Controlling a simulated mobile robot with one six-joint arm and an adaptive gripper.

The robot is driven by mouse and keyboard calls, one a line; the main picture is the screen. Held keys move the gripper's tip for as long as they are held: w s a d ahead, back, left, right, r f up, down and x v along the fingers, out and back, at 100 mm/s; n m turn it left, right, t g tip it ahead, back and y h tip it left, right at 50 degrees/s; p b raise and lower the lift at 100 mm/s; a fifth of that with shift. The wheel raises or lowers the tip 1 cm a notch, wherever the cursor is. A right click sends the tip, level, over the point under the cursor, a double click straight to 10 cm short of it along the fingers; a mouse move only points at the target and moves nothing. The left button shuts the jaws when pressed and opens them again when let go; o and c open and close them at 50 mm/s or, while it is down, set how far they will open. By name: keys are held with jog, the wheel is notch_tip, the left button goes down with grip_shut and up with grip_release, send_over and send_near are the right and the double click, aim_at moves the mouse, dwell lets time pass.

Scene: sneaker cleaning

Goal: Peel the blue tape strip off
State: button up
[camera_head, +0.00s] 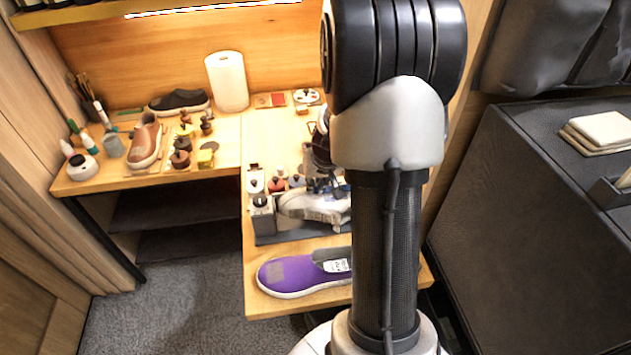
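A pale grey-white sneaker (308,205) lies on a dark mat (268,239) in the middle of the right-hand table section. My arm stands in front and hides its right end. My gripper (325,186) is small and dark, just above or at the top of this sneaker. Its fingers are too small and partly hidden, so I cannot tell whether they are open or touching. I cannot make out a blue tape strip; it may be hidden behind my arm or the gripper.
A purple slip-on shoe (295,273) with a white label lies at the table's front edge. Small bottles (257,184) and a grey box (263,214) stand left of the sneaker. A paper roll (228,82), brown shoe (145,143) and black shoe (180,101) are behind.

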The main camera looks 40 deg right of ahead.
grip_shut()
jog(key=shift+w+d+p+v, duration=0.15)
jog(key=shift+p+v, duration=0.5)
jog(key=shift+v, duration=0.35)
jog(key=shift+w+d+p+v, duration=0.1)
jog(key=shift+w+p+v, duration=0.1)
jog(key=shift+p+v, duration=0.6)
dwell(0.5)
jog(key=shift+s+r, duration=0.1)
jog(key=shift+r, duration=0.25)
notch_tip(320, 180, up, 4)
jog(key=p, duration=0.2)
jog(key=shift+p, duration=0.3)
